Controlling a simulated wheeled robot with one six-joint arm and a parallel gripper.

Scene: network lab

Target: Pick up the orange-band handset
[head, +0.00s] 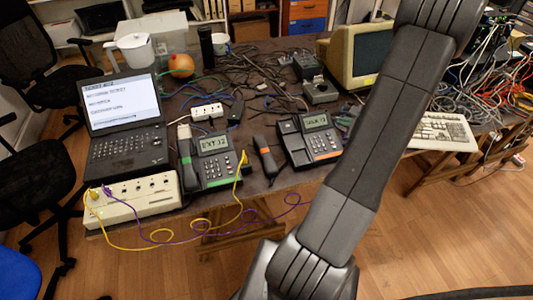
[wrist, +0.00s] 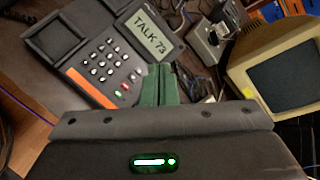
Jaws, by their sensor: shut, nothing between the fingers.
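The orange-band handset (head: 265,158) is dark with a small orange band. It lies off its base on the table, left of the orange-striped desk phone (head: 310,138). That phone, with an empty cradle and a screen reading "TALK 73", also shows in the wrist view (wrist: 105,60). The handset itself does not show there. My gripper (wrist: 160,72) has green fingers, shut and empty, beside the phone's lower right side in the wrist view. The gripper is out of the head view.
A green-striped phone (head: 211,160) with its handset (head: 186,150) stands to the left, near a laptop (head: 125,125) and a white switch box (head: 132,200). Loose yellow and purple cables cross the front edge. A beige monitor (head: 352,60) and tangled cables fill the back.

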